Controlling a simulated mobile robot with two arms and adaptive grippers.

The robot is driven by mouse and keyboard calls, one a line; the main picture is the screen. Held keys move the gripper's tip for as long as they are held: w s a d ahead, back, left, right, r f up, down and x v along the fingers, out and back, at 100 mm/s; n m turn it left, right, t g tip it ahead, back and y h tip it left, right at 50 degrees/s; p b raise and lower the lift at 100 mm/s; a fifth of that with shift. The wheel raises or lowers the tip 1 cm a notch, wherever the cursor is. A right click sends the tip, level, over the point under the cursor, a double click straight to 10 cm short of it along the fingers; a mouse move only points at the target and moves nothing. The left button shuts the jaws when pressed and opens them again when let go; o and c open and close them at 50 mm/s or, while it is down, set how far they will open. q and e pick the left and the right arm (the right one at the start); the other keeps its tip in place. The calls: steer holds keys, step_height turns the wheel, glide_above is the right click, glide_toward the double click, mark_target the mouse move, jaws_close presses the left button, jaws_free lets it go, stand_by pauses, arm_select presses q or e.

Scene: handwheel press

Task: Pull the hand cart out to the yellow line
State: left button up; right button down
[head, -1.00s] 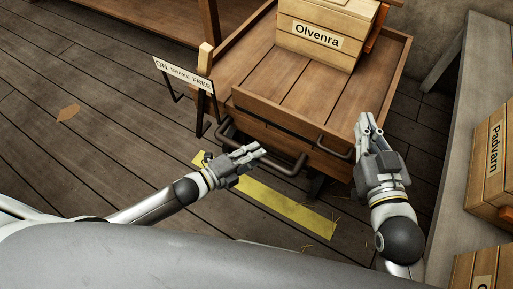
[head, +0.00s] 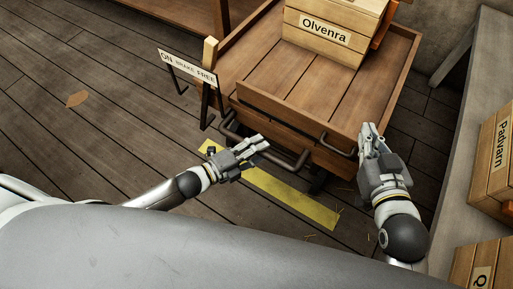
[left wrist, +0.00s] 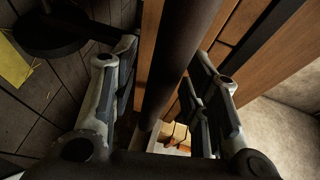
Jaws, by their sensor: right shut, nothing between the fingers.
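The wooden hand cart (head: 330,80) stands in the middle of the head view, a crate marked Olvenra on it. A dark metal handle bar (head: 290,162) runs low along its front. The yellow line (head: 290,197) lies on the floor in front of the cart, partly behind my left gripper. My left gripper (head: 262,141) is at the bar; in the left wrist view a dark bar (left wrist: 178,60) passes between its open fingers, with gaps on both sides. My right gripper (head: 369,132) is shut and empty beside the cart's right front corner, near a small handle (head: 338,146).
A sign reading ON BRAKE FREE (head: 188,68) stands at the cart's left on dark supports. A grey bench (head: 462,165) with crates, one marked Padvarn (head: 496,150), lines the right side. The floor at the left is clear except for a leaf (head: 77,98).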

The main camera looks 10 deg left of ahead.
arm_select(q)
steer(key=shift+a, duration=0.1)
steer(key=v, duration=1.1)
steer(key=shift+s+a, duration=0.2)
steer(key=shift+s, duration=0.15)
steer(key=shift+r, duration=0.1)
